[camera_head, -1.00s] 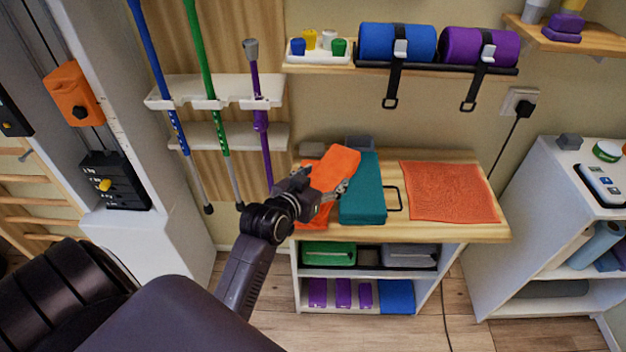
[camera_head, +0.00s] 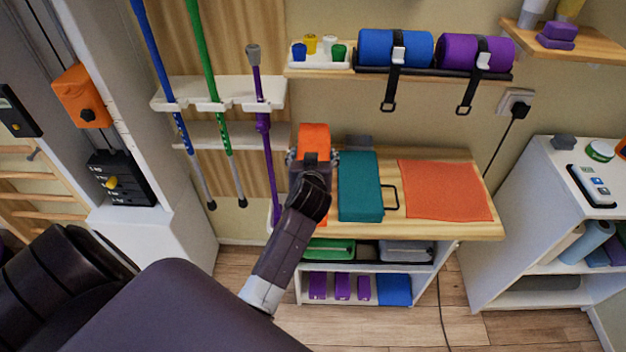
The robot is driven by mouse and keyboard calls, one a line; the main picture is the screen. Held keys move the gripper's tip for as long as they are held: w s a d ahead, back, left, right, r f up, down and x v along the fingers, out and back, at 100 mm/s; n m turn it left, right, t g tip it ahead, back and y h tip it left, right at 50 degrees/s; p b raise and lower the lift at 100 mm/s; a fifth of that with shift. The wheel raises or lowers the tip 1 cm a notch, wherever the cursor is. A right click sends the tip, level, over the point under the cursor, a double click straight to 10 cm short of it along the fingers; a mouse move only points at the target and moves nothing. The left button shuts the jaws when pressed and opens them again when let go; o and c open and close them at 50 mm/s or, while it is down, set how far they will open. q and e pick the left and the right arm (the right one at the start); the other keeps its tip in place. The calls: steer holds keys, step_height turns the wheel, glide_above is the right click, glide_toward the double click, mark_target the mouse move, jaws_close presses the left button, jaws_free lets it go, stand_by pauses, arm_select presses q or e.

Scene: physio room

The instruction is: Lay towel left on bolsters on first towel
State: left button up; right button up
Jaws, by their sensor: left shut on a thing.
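My left gripper (camera_head: 314,160) is over the left part of the wooden tabletop. It is shut on an orange towel (camera_head: 314,136), which shows as a compact folded piece beyond the fingers; the wrist hides its lower part. Another orange towel (camera_head: 445,190) lies flat and spread on the right half of the tabletop, well apart from the gripper. A blue bolster (camera_head: 380,47) and a purple bolster (camera_head: 460,50) lie strapped on the wall shelf above. My right gripper is not in view.
A teal block (camera_head: 359,188) stands on the tabletop just right of my gripper, with a black wire handle (camera_head: 391,197) beside it. Blue, green and purple poles (camera_head: 262,120) hang at the left. The bare tabletop (camera_head: 460,229) shows around the flat towel.

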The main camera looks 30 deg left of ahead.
arm_select(q)
step_height(320, 180, down, 7)
steer(key=shift+r, duration=0.15)
steer(key=shift+f+b, duration=0.3)
steer(key=shift+f, duration=1.75)
steer(key=o, duration=1.3)
